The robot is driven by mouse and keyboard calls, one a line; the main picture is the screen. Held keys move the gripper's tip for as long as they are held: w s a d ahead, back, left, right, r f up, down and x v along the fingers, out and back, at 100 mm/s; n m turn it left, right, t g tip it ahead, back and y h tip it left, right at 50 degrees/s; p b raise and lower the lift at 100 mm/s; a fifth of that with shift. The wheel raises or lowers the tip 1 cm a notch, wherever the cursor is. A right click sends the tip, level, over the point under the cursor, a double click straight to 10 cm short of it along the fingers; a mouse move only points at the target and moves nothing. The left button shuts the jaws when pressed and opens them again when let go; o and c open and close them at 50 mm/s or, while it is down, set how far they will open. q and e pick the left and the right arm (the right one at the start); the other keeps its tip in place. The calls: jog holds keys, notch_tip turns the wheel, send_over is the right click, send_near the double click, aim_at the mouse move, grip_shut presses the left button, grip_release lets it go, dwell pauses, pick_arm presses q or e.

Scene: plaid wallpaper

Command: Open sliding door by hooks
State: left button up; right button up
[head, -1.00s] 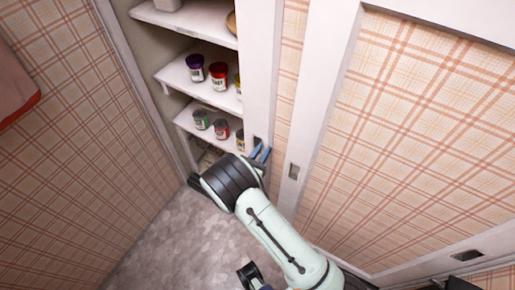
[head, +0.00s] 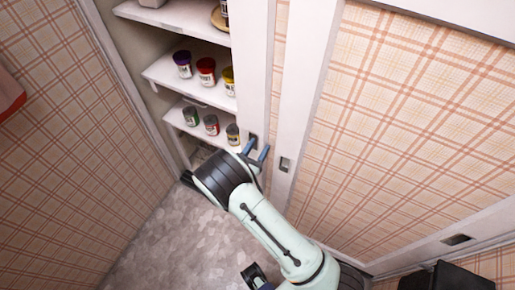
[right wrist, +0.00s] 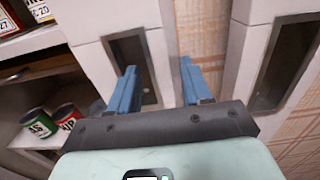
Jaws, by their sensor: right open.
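The plaid sliding door (head: 400,110) has a white frame and a dark recessed hook (head: 285,163) on its left stile. A second white stile (head: 253,70) stands left of it, beside the shelf opening, with another dark recess (right wrist: 132,62) showing in the right wrist view. My right gripper (head: 256,152) is open with two blue fingers, low in front of this left stile. In the right wrist view, the left finger overlaps the lower part of that recess; I cannot tell whether it is inside. The right finger lies between the two recesses. My left gripper is not in view.
White shelves (head: 165,72) with several coloured cans, including a red one (head: 206,71), stand in the opening at left. A plaid wall (head: 70,150) closes the left side. The grey floor (head: 160,240) is clear.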

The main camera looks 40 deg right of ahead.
jog(key=shift+a, duration=0.1)
jog(key=v, duration=1.3)
